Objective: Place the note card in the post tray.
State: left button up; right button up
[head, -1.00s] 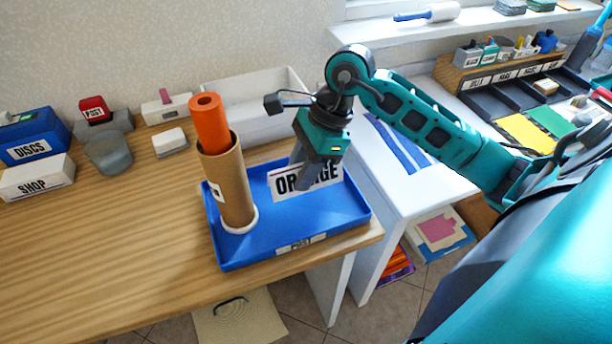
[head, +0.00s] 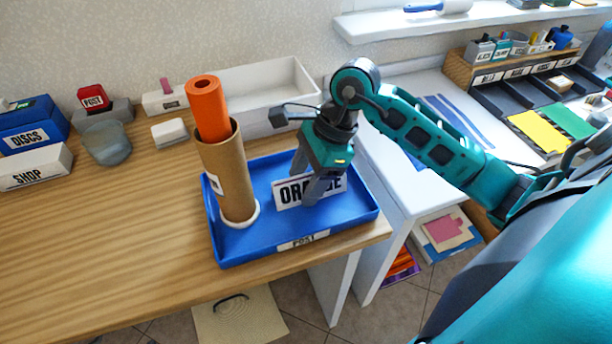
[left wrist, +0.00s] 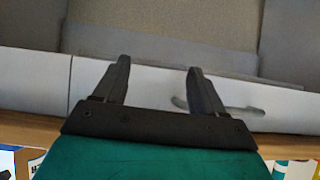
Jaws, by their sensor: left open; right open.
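The white note card (head: 289,194), printed ORANGE in black, is in the blue post tray (head: 340,224) in the head view, towards the tray's back right. It looks propped at a tilt; its lower edge is at the tray floor. My right gripper (head: 307,183) points down at the card with jaws apart. One finger crosses in front of the lettering and hides part of it; the other shows behind the card's top edge. I cannot tell whether either touches it. My left gripper (left wrist: 158,85) shows only in the left wrist view, open and empty.
A brown tube (head: 228,178) with an orange roll (head: 208,108) stands upright in the tray's left part. A white bin (head: 265,85) is behind the tray. A white side table (head: 400,185) adjoins at right. The wooden table (head: 110,225) is clear at front left.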

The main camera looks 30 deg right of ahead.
jog(key=v, duration=1.2)
jog(key=shift+d, duration=0.1)
